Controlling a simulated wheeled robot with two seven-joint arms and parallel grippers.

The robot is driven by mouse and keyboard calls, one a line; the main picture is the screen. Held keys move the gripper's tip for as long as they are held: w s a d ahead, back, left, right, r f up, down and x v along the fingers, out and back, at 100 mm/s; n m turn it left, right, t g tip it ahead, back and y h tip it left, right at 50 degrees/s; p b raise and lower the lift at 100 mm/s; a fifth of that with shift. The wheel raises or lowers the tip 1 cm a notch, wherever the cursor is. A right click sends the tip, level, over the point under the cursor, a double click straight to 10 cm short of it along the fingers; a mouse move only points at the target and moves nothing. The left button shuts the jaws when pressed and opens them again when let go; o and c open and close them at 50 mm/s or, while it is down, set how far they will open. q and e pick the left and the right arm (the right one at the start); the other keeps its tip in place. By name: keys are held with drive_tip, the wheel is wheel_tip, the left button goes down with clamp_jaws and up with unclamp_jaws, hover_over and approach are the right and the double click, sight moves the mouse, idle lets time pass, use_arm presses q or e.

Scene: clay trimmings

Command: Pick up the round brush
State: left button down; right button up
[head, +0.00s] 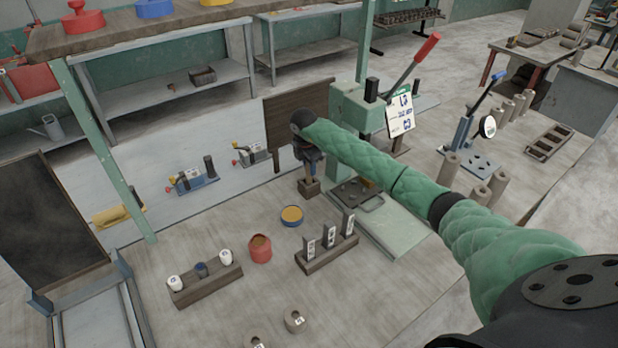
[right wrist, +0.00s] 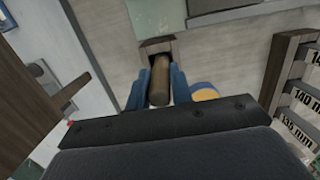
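A brown round handle, which I take for the round brush (right wrist: 159,82), stands up from a small dark wooden block (right wrist: 157,47) in the right wrist view. Its bristles do not show. My right gripper (right wrist: 159,88) points down over it, with one blue finger on each side of the handle. The fingers lie very close to it; whether they press on it I cannot tell. In the head view my right gripper (head: 308,165) is just above the wooden block (head: 308,188), and mostly hides the handle. My left gripper is not in view.
A blue tub with yellow contents (head: 291,215), a red pot (head: 260,248) and a rack of marked gauges (head: 328,250) stand nearby. A dark upright board (head: 290,118) is behind the gripper. A green press (head: 358,108) stands to the right.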

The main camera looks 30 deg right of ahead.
clamp_jaws()
drive_tip(key=shift+r, duration=0.1)
